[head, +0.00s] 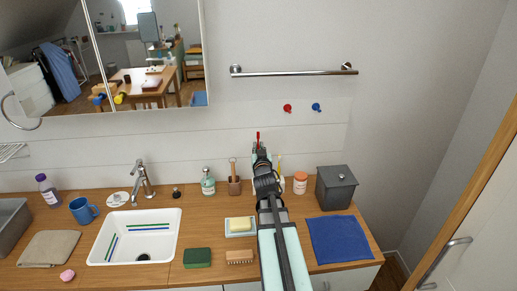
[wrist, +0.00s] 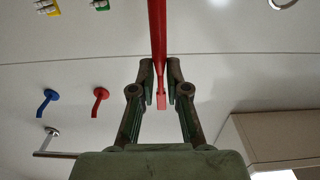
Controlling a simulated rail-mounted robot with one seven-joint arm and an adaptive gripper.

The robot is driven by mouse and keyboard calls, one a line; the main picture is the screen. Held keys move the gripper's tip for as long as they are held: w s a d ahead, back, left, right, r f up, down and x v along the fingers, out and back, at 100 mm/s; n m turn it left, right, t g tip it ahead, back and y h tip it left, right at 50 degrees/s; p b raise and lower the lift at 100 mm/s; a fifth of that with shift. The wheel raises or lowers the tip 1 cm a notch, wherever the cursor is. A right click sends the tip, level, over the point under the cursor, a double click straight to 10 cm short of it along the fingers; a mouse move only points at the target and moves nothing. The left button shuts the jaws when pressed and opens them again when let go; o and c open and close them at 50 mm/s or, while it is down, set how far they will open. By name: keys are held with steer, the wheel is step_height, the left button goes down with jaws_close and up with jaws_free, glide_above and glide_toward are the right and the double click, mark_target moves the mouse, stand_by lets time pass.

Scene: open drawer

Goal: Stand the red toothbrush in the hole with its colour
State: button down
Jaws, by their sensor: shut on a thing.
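The red toothbrush (wrist: 158,35) is between the fingers of my gripper (wrist: 160,75), which is shut on it near its narrow part. Its thicker length runs to the top of the wrist view and its small end shows between the fingers. In the head view, a short red tip of the toothbrush (head: 258,136) stands up above my gripper (head: 261,150), held above the back of the counter. No hole shows; my arm covers that part of the counter. Yellow and green brush-like heads with white bristles (wrist: 47,6) are at the top left of the wrist view.
A brown cup (head: 235,187) with a wooden-handled brush stands left of my arm, with a soap bottle (head: 208,182) beside it. A pink-orange jar (head: 300,183) and grey bin (head: 336,188) stand right. A soap dish (head: 241,235) and blue cloth (head: 340,240) lie nearer.

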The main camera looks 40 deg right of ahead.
steer(key=shift+f+b, duration=0.1)
steer(key=shift+b, duration=0.35)
step_height(320, 180, down, 6)
steer(key=b, duration=0.5)
steer(key=shift+r, duration=0.2)
steer(key=shift+f+b, duration=3.1)
stand_by(1.1)
steer(key=c, duration=1.1)
jaws_free()
steer(key=shift+r, duration=0.1)
